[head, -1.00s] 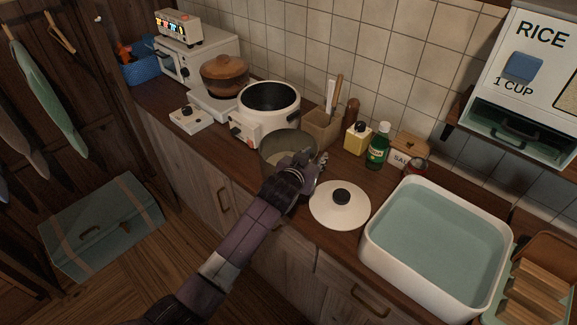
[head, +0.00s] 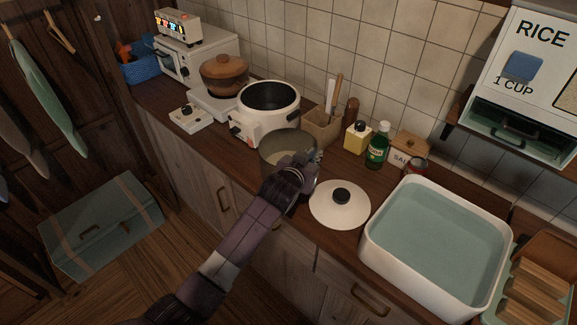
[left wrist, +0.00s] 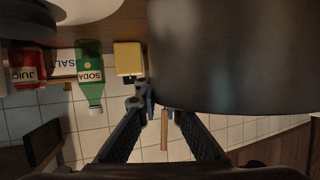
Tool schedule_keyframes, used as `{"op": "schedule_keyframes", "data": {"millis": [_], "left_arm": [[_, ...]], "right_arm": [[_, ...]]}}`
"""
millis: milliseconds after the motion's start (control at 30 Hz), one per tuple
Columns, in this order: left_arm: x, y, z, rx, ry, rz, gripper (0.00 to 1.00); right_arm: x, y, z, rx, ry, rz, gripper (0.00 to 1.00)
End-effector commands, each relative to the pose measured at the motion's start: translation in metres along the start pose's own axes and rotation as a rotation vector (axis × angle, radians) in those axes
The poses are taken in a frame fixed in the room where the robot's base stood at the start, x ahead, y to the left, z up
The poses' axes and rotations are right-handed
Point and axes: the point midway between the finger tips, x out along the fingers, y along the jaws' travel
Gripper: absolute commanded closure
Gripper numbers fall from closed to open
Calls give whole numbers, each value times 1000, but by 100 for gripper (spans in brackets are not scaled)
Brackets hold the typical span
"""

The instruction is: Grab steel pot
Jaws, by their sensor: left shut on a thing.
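The steel pot (head: 275,160) stands on the wooden counter, open at the top, with its grey-beige inside showing. Its dark outer wall (left wrist: 230,55) fills the upper right of the left wrist view. My left gripper (head: 316,157) is at the pot's right side by the rim, shut on the pot. In the left wrist view the fingers (left wrist: 160,108) reach up to the pot's edge; the exact contact is hidden. A white lid with a black knob (head: 338,207) lies on the counter right of the pot. My right gripper is not in view.
A white rice cooker (head: 265,115) stands close behind the pot. A utensil box (head: 320,128), yellow bottle (head: 357,138) and green soda bottle (head: 378,148) stand behind my gripper. A white basin of water (head: 390,265) is at the right. A blue-grey chest (head: 100,230) sits on the floor.

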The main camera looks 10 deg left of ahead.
Motion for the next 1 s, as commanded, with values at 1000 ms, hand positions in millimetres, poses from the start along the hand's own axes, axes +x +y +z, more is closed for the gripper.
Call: {"op": "schedule_keyframes", "data": {"millis": [1000], "left_arm": [[-54, -5, -134, 2, 17, 0, 100]], "right_arm": [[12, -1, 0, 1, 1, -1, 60]]}}
